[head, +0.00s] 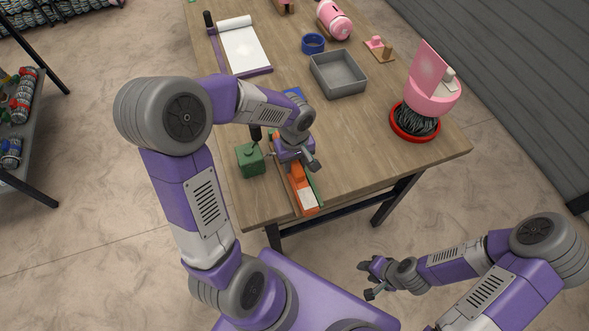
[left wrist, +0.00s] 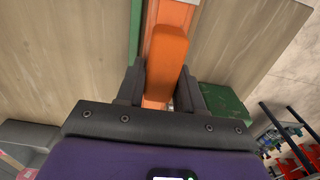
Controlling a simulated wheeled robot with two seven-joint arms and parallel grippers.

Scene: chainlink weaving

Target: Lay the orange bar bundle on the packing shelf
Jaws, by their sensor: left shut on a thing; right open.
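An orange bar-like piece (head: 297,174) is at the front left of the wooden table, over a longer orange and white strip (head: 308,199). In the left wrist view the orange piece (left wrist: 166,55) stands between the fingers. My left gripper (head: 296,163) is shut on it from above; in the left wrist view the fingers (left wrist: 162,90) press its sides. I cannot tell whether it is lifted off the strip. My right gripper (head: 372,280) is open and empty, off the table's front. A dark-framed shelf (head: 30,188) stands at the left edge; I cannot tell whether it is the packing shelf.
A green box (head: 250,159) sits just left of my left gripper. A grey tray (head: 338,74), a blue ring (head: 313,43), a white roll on a stand (head: 243,48) and a pink container over a red dish (head: 416,122) are on the table (head: 370,160). Floor is clear between shelf and table.

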